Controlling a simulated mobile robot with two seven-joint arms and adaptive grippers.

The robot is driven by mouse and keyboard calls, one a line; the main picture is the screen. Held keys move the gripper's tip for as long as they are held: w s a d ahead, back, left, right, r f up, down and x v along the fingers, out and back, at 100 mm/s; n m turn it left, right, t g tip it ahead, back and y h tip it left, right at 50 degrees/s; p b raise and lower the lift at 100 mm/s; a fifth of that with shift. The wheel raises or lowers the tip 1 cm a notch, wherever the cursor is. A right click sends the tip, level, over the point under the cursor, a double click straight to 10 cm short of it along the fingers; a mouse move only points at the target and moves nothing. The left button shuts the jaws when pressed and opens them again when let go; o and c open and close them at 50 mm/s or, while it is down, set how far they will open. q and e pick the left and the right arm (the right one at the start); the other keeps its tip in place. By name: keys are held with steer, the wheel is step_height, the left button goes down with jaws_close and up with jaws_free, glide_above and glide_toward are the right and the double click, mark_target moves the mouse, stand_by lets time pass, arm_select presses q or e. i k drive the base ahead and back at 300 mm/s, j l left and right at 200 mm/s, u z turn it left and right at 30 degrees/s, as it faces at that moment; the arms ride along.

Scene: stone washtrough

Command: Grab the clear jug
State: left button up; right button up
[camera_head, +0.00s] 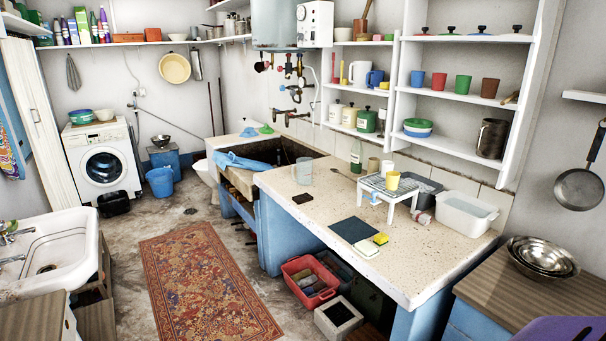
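A clear, see-through jug (304,172) stands upright on the speckled stone counter (300,217), close to the counter's left end and the dark trough (262,153). It looks empty. Neither of my grippers shows in the head view.
A dark sponge-like block (302,198) lies in front of the jug. A green bottle (356,155) stands behind it to the right. The floor has a patterned rug (208,284) and a red crate (309,282) beneath the counter.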

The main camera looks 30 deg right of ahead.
mark_target(304, 165)
steer(key=i+z, duration=0.1)
steer(key=z, duration=0.35)
steer(key=i+z, duration=0.1)
steer(key=z, duration=0.4)
steer(key=i+z, duration=0.15)
steer(key=z, duration=0.3)
steer(key=i+j+z, duration=0.75)
steer(key=i, duration=0.05)
